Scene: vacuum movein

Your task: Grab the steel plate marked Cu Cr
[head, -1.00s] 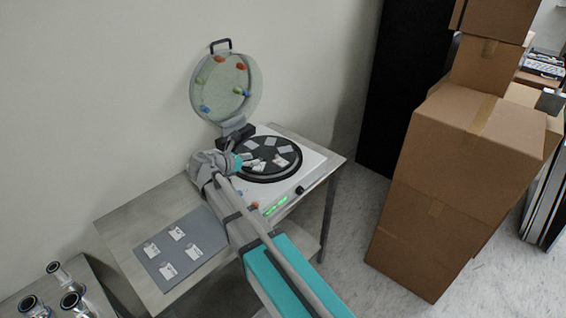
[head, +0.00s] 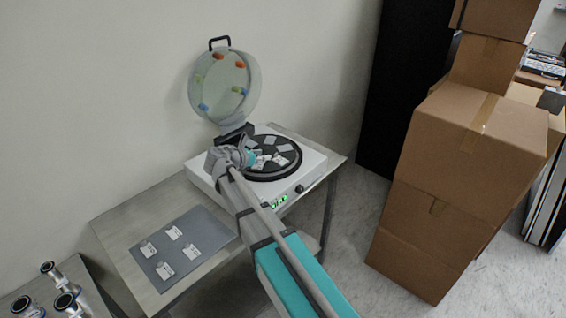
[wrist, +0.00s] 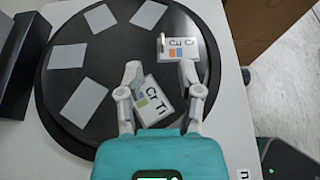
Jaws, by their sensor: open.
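In the wrist view, a pale plate with a lettered label that seems to read Cu Cr (wrist: 182,48) lies on the round black disc (wrist: 70,125), just beyond my fingertips. A second plate, marked Cr Ti (wrist: 153,100), lies nearer, between my fingers. My gripper (wrist: 160,68) is open, its fingers either side of the Cr Ti plate. I cannot tell whether they touch it. In the head view, my gripper (head: 251,157) is over the left part of the disc (head: 270,178), and the plates near it are too small to read.
Several blank grey plates (wrist: 83,99) lie around the disc. The round lid (head: 225,85) stands open behind the white machine (head: 310,163). A grey mat (head: 205,222) with several labelled plates lies left on the table. Cardboard boxes (head: 465,150) are stacked at right.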

